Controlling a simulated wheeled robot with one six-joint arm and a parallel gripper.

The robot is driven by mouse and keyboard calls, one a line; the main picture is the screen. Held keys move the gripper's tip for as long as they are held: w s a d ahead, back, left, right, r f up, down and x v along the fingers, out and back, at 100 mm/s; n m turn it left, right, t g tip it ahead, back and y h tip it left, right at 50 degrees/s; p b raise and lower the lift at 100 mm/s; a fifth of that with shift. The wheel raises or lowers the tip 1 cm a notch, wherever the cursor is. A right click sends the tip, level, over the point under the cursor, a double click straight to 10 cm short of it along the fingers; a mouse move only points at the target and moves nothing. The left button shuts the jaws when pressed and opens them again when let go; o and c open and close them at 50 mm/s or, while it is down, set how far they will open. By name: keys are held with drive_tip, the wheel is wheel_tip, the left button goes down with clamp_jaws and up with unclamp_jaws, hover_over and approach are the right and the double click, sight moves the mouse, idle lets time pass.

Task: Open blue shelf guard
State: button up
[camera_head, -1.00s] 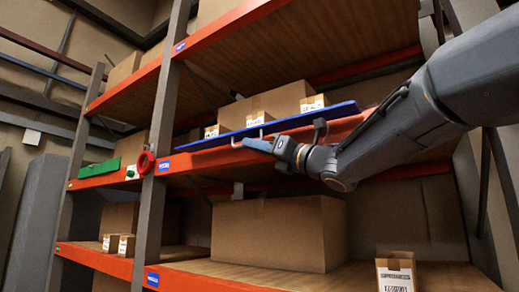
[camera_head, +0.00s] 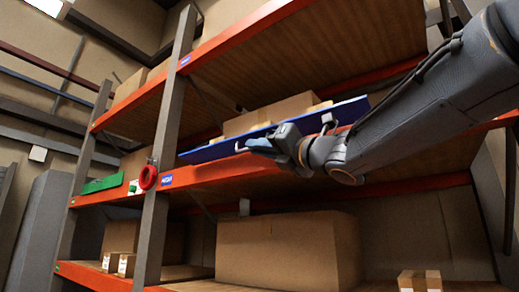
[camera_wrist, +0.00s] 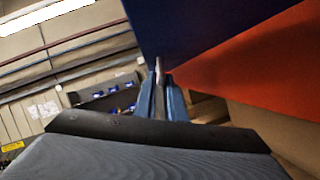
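The blue shelf guard (camera_head: 215,150) is a long panel along the front of the middle shelf. It also fills the upper middle of the wrist view (camera_wrist: 195,25). Its light grey handle (camera_head: 239,146) stands out from its front face, with its middle hidden behind my gripper. My gripper (camera_head: 262,146) is at this handle. In the wrist view its two blue fingers (camera_wrist: 160,100) are close together on either side of a grey bar, which looks like the handle. The panel hides most of the small boxes behind it.
An orange shelf beam (camera_head: 215,173) runs below the guard. A cardboard box (camera_head: 265,115) stands behind it. A green panel (camera_head: 102,184) and a red ring (camera_head: 148,177) are on the left. A large box (camera_head: 285,250) sits on the lower shelf.

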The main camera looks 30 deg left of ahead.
drive_tip(key=o, duration=0.3)
drive_tip(key=shift+d+f, duration=0.1)
drive_tip(key=b+v, duration=0.3)
drive_tip(key=v, duration=0.4)
drive_tip(key=shift+d, duration=0.3)
drive_tip(key=shift+f, duration=0.15)
